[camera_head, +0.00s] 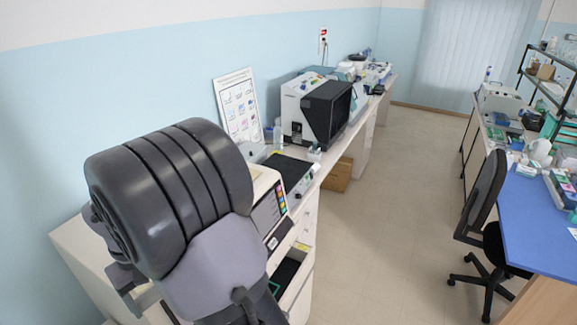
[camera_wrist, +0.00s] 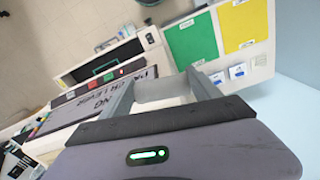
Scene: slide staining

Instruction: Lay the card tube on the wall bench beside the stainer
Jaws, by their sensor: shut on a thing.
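In the wrist view my gripper (camera_wrist: 160,82) is shut on a pale, whitish piece (camera_wrist: 160,90) between its two grey fingers. It looks like the card tube, but only a short part shows and its ends cannot be made out. In the head view my arm fills the lower left and hides the gripper and the tube. The white machine with a touchscreen (camera_head: 267,214), apparently the stainer, stands partly behind my arm. The wall bench (camera_head: 322,166) runs away from it along the blue wall.
A dark-fronted instrument (camera_head: 318,108) and a leaning poster (camera_head: 238,106) stand farther back. A cardboard box (camera_head: 338,175) sits under the bench. The aisle floor is clear; a black chair (camera_head: 487,195) stands right.

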